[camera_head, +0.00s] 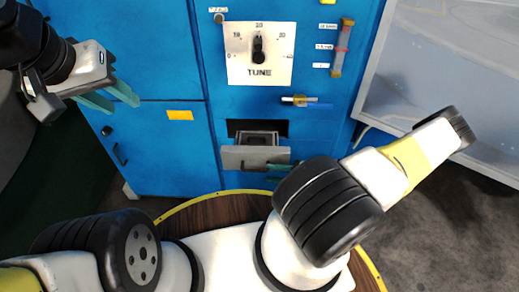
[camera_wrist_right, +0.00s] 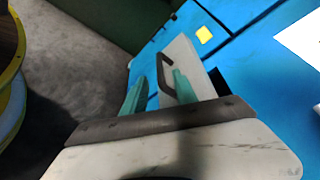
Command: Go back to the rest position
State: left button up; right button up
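My left gripper (camera_head: 113,100) is at the upper left of the head view, in front of the blue cabinet. Its two teal fingers are apart with nothing between them. My right gripper (camera_head: 281,172) is mostly hidden behind my own arm in the head view; only teal finger parts show beside the drawer front (camera_head: 236,158). In the right wrist view its teal fingers (camera_wrist_right: 160,92) are apart. The pale drawer front with its dark handle (camera_wrist_right: 162,72) shows just beyond and between them. I cannot tell whether a finger touches it.
The blue cabinet (camera_head: 160,150) fills the back, with a TUNE dial plate (camera_head: 272,72). The grey drawer stands pulled out of its opening. A round wooden surface with a yellow rim (camera_head: 190,203) lies below my arms. A grey-framed panel (camera_head: 440,80) stands at right.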

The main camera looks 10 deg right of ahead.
dwell(0.4)
notch_tip(320, 180, up, 26)
jog(key=s+a+r+n+g+h, duration=0.1)
jog(key=a+n+g+h, duration=0.1)
jog(key=n+g+h, duration=0.7)
jog(key=s+a+r+n+t, duration=0.1)
jog(key=s+r+t, duration=0.1)
jog(key=s+r, duration=0.2)
jog(key=s+a+r+n+t+h, duration=0.1)
jog(key=s+r, duration=0.3)
jog(key=r, duration=0.5)
jog(key=s+a+r+n+t, duration=0.2)
jog(key=s+r+n+t, duration=0.1)
jog(key=r, duration=0.4)
jog(key=shift+s+a+r+t+h, duration=0.3)
jog(key=shift+s+a, duration=0.05)
jog(key=shift+s, duration=0.05)
